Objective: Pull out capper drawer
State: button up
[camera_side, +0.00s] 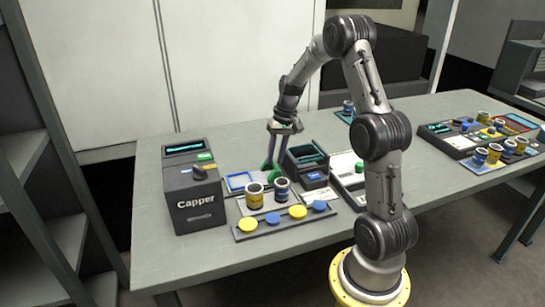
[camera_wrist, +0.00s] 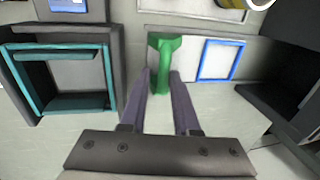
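In the wrist view, the dark housing at the right edge (camera_wrist: 290,85) appears to be the capper. My gripper (camera_side: 273,158) points down to the right of the capper, apart from it. Its fingers (camera_wrist: 161,75) close on both sides of a green T-shaped piece (camera_wrist: 166,52), also visible in the side view (camera_side: 268,172). Whether this piece touches the surface below is unclear.
A blue square outline (camera_wrist: 220,60) lies between the green piece and the capper. A teal-framed dark box (camera_side: 305,160) stands right of my gripper. Cans (camera_side: 254,196) and a tray (camera_side: 285,229) with yellow and blue caps lie in front. The table's left front is clear.

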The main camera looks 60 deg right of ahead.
jog(key=o, duration=0.3)
jog(key=r, duration=0.4)
jog(key=s+d+r, duration=0.1)
jog(key=r, duration=0.4)
jog(key=s+d+r, duration=0.1)
jog(key=r, duration=0.3)
jog(key=shift+r, duration=0.35)
jog(key=s+a+r+n+t+h, duration=0.1)
jog(key=a+r+n, duration=0.3)
jog(key=a, duration=0.6)
jog(key=s+a+r+n+t, duration=0.1)
jog(key=a+r, duration=0.4)
jog(key=a, duration=0.4)
jog(key=s+a+n+t, duration=0.1)
jog(key=s+a+n, duration=0.2)
jog(key=s+a, duration=0.45)
jog(key=shift+n+t+h, duration=0.3)
jog(key=shift+n+t, duration=0.2)
jog(key=shift+s+a+f, duration=0.3)
jog(key=shift+s+f, duration=0.8)
jog(key=shift+f, duration=0.2)
jog(key=shift+s+a+f, duration=0.3)
jog(key=shift+s+f, duration=0.75)
jog(key=shift+f, duration=0.2)
jog(key=shift+s+a+f, duration=0.3)
jog(key=shift+s+f, duration=0.8)
jog(key=shift+f, duration=0.2)
